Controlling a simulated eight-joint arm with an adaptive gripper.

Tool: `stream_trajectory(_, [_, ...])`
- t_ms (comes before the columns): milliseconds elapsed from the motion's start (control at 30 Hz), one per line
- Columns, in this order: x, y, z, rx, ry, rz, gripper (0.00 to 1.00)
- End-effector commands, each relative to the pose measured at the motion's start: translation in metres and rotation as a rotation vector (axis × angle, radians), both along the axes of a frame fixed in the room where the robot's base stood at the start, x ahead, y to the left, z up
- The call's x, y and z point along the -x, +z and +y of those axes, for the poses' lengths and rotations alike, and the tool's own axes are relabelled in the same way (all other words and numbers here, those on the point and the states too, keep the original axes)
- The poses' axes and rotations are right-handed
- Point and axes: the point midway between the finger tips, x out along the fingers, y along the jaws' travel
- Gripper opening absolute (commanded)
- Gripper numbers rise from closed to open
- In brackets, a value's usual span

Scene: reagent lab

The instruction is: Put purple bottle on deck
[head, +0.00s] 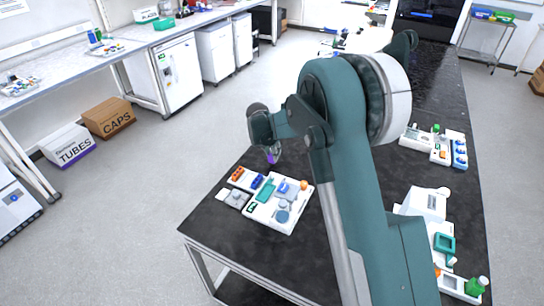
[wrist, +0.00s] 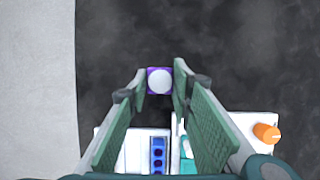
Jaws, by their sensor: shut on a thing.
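The purple bottle (wrist: 159,81) is between the tips of my gripper (wrist: 160,88) in the wrist view, with its white round top towards the camera. My gripper (head: 273,148) is shut on it. In the head view a small purple part of the bottle (head: 270,158) shows below the gripper, just beyond the far edge of the white deck (head: 262,219). The deck lies on the black bench and carries several small items.
The black bench (wrist: 240,50) is bare around the bottle. White devices (head: 428,205) stand on the right of the bench.

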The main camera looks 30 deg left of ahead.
Motion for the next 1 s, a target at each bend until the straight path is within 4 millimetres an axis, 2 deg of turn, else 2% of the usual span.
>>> stream_trajectory(167, [0.000, -0.015, 0.000, 0.000, 0.000, 0.000, 0.09])
stream_trajectory(633, [0.000, -0.020, 0.000, 0.000, 0.000, 0.000, 0.09])
stream_trajectory(667, [0.000, -0.020, 0.000, 0.000, 0.000, 0.000, 0.24])
stream_trajectory(767, [0.000, -0.019, 0.000, 0.000, 0.000, 0.000, 0.37])
stream_trajectory(1000, [0.000, -0.019, 0.000, 0.000, 0.000, 0.000, 0.38])
